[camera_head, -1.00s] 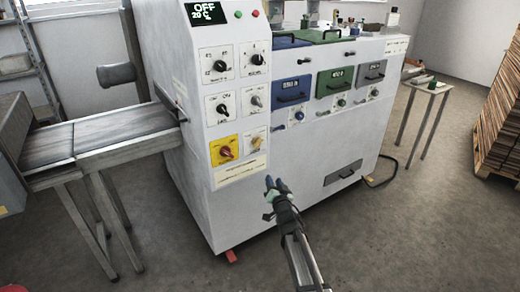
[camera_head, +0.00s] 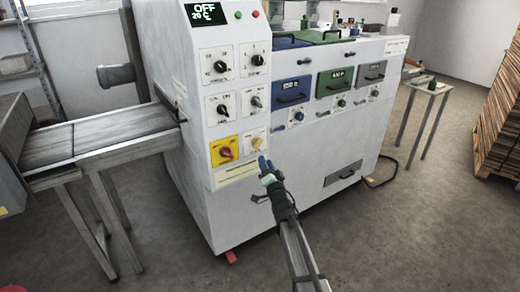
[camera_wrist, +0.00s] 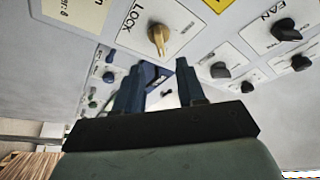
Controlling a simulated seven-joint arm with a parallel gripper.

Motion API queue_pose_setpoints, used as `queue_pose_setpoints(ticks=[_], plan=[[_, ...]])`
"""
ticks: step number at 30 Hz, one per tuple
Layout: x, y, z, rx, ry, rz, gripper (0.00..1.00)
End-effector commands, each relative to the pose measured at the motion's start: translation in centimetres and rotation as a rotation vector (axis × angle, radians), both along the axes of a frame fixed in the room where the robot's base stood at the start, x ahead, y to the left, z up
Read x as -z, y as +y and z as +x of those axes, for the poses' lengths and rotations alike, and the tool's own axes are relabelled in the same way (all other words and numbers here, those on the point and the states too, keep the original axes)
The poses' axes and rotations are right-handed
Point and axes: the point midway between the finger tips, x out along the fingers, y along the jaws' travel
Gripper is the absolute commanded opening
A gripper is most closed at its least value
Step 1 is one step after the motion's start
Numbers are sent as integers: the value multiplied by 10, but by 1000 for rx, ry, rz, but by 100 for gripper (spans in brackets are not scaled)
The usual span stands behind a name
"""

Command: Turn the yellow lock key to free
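The yellow lock key (camera_head: 256,142) is a small brass-yellow knob on a pale plate at the lower right of the switch panel. In the wrist view the lock key (camera_wrist: 158,38) shows large beside the word LOCK, beyond the fingertips. My gripper (camera_head: 265,164) is just below and a little right of the key in the head view. In the wrist view my gripper (camera_wrist: 160,78) has two dark blue fingers apart with nothing between them. The key appears clear of the fingers. Its exact turned position is hard to read.
A red knob (camera_head: 225,152) on a yellow plate sits left of the key. Black knobs (camera_head: 221,106) fill the panel above. A conveyor table (camera_head: 110,133) stands at left.

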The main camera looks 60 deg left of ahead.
Motion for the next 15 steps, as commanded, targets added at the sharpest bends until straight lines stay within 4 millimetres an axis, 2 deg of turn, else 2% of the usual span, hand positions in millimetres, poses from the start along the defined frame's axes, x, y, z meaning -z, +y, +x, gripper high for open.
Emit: queue_pose_setpoints(ticks=[1, 9, 15], plan=[[-2, 13, 4, -1, 0, 1, 39], [-15, 56, 17, 0, -1, 0, 39], [-22, 78, 23, 0, -1, 0, 39]])
